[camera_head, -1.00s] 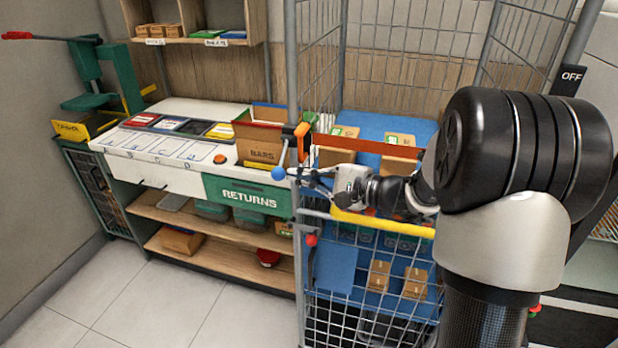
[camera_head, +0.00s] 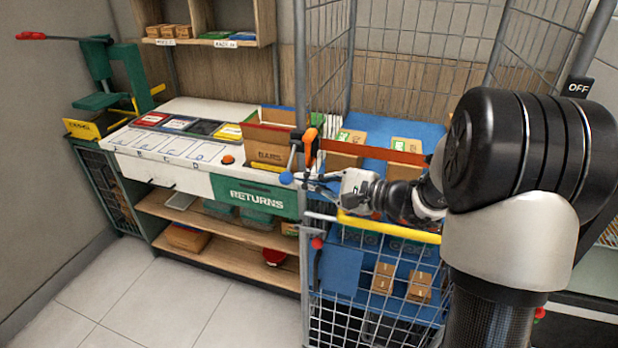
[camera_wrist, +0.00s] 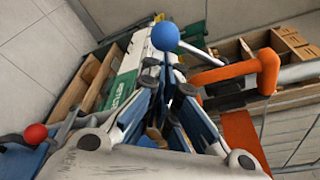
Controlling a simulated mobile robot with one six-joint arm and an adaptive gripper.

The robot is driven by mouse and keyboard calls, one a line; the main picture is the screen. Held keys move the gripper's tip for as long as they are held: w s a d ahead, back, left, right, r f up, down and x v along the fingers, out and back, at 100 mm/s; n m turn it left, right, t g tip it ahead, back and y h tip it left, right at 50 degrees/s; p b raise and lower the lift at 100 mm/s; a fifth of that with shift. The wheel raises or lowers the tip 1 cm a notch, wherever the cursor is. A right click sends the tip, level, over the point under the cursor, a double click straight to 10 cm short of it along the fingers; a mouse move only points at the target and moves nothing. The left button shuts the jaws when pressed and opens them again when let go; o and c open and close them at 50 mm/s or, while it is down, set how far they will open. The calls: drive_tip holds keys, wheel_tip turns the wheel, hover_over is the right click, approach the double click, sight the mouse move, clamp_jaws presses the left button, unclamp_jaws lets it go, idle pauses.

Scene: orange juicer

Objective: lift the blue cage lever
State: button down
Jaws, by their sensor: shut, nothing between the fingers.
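The blue cage lever ends in a blue ball knob (camera_head: 286,178). Its arm hangs down from an orange bracket (camera_head: 310,135) on the cage's front post. In the wrist view the blue ball (camera_wrist: 166,37) is at top centre, just beyond my fingertips, and the orange bracket (camera_wrist: 240,73) is to its right. My gripper (camera_head: 314,183) is in front of the cage, with its fingers pointing left toward the ball. In the wrist view my gripper (camera_wrist: 160,72) is shut and empty, its tips close below the ball. I cannot tell whether they touch it.
The wire cage (camera_head: 325,90) holds blue shelves and boxes. A yellow bar (camera_head: 390,228) runs just below my wrist. A red knob (camera_head: 317,243) is lower on the cage. The counter (camera_head: 165,160) with a cardboard bin (camera_head: 268,140) stands left. The floor in front is clear.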

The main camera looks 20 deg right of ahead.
drive_tip(key=shift+r, duration=0.15)
drive_tip(key=r+m+p, duration=0.1)
drive_tip(key=p, duration=0.1)
drive_tip(key=s+a+r+m+g+p, duration=0.1)
drive_tip(key=p, duration=0.2)
drive_tip(key=s+m+p, duration=0.1)
drive_tip(key=p, duration=0.1)
drive_tip(key=shift+a+r+m+p, duration=0.2)
drive_tip(key=shift+r+m+p, duration=0.2)
wheel_tip(320, 180, up, 6)
drive_tip(key=m+g+y+p, duration=0.25)
drive_tip(key=m+p, duration=0.45)
drive_tip(key=p, duration=0.7)
hover_over(291, 174)
drive_tip(key=s+d, duration=0.2)
drive_tip(key=s, duration=0.1)
drive_tip(key=shift+a+f+h, duration=0.1)
drive_tip(key=shift+h, duration=0.25)
drive_tip(key=shift+p, duration=0.4)
